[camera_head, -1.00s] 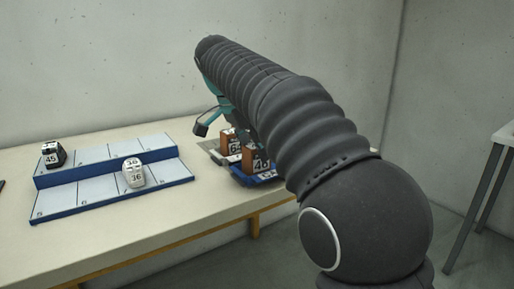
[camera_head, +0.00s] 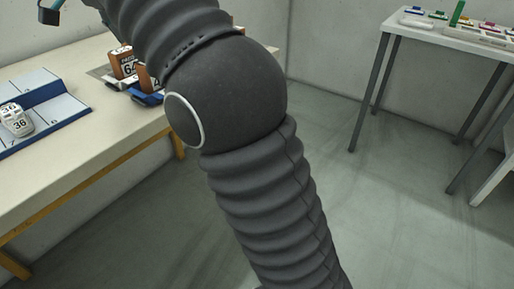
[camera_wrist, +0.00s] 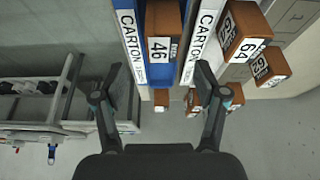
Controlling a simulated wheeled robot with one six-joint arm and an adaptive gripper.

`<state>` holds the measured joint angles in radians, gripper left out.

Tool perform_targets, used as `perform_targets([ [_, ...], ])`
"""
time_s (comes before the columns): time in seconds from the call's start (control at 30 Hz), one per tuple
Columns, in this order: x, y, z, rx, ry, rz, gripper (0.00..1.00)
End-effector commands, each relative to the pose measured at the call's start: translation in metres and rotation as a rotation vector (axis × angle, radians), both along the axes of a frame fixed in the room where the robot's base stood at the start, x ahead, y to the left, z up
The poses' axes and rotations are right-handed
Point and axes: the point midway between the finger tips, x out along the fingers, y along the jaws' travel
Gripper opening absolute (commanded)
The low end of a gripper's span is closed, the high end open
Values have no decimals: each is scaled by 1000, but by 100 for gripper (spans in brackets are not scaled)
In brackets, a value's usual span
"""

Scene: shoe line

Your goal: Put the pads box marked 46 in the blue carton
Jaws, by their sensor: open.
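The brown pads box marked 46 (camera_wrist: 165,18) stands between the two white CARTON-lettered walls of the blue carton (camera_wrist: 131,42) in the wrist view. In the head view the box (camera_head: 147,74) shows partly behind my arm, with the blue carton (camera_head: 147,99) around its foot. How deep it sits is hidden. My gripper (camera_wrist: 160,78) is open and empty, with its two fingers apart and clear of the box in the picture.
A brown box marked 64 (camera_wrist: 243,28) stands beside the carton, with another brown box (camera_wrist: 270,66) near it. A white shoe marked 36 (camera_head: 16,118) sits on the blue-edged stepped rack (camera_head: 60,92). A side table (camera_head: 430,35) with small coloured things stands at the right.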

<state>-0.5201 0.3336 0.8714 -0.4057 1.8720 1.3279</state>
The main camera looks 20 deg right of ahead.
Motion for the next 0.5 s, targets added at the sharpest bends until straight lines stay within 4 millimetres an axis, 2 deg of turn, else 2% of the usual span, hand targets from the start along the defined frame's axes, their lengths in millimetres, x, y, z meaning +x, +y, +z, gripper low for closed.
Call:
perform_targets([
  [0.13, -17, -34, -2, 11, 16, 111, 72],
  [0.23, -36, -62, -11, 22, 28, 222, 72],
  [0.37, -66, -94, -30, 32, 33, 365, 72],
  [0.5, -104, -124, -59, 39, 25, 508, 72],
])
